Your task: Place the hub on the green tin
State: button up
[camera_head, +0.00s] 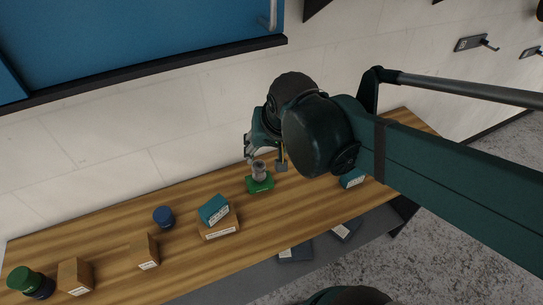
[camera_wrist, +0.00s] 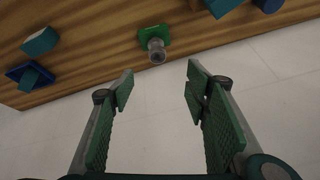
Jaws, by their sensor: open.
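The hub (camera_head: 259,169) is a small grey cylinder standing upright on a green box (camera_head: 260,185) with a white label. In the wrist view the hub (camera_wrist: 156,48) shows ahead of the fingertips, roughly between their lines, with the green box (camera_wrist: 153,33) behind it. A round green tin (camera_head: 24,278) sits on a dark navy tin (camera_head: 42,289) at the far left end of the bench. My gripper (camera_head: 265,160) is open and empty close to the hub; the wrist view shows its two green-padded fingers (camera_wrist: 160,83) spread apart. Contact with the hub is not visible.
On the wooden bench (camera_head: 300,208) stand a blue tin (camera_head: 164,217), cardboard boxes (camera_head: 145,251) (camera_head: 75,277), and a teal box (camera_head: 213,209) on another carton (camera_head: 219,228). Another teal box (camera_head: 352,179) is right. The wall and blue cabinet (camera_head: 140,40) are behind. Dark boxes (camera_head: 295,252) lie below.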

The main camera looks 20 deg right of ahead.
jog(key=shift+s+a+r+n+t, duration=0.1)
jog(key=shift+s+r+n+t, duration=0.2)
jog(key=shift+s+n, duration=0.4)
jog(key=shift+s+d+r+n+t, duration=0.1)
jog(key=shift+s+r+n+t, duration=0.2)
jog(key=shift+s+n, duration=0.4)
jog(key=shift+s+a+r+n+t, duration=0.15)
jog(key=shift+s+n+t, duration=0.25)
jog(key=shift+s+n, duration=0.3)
jog(key=shift+f, duration=0.1)
notch_tip(320, 180, down, 8)
jog(key=b, duration=0.8)
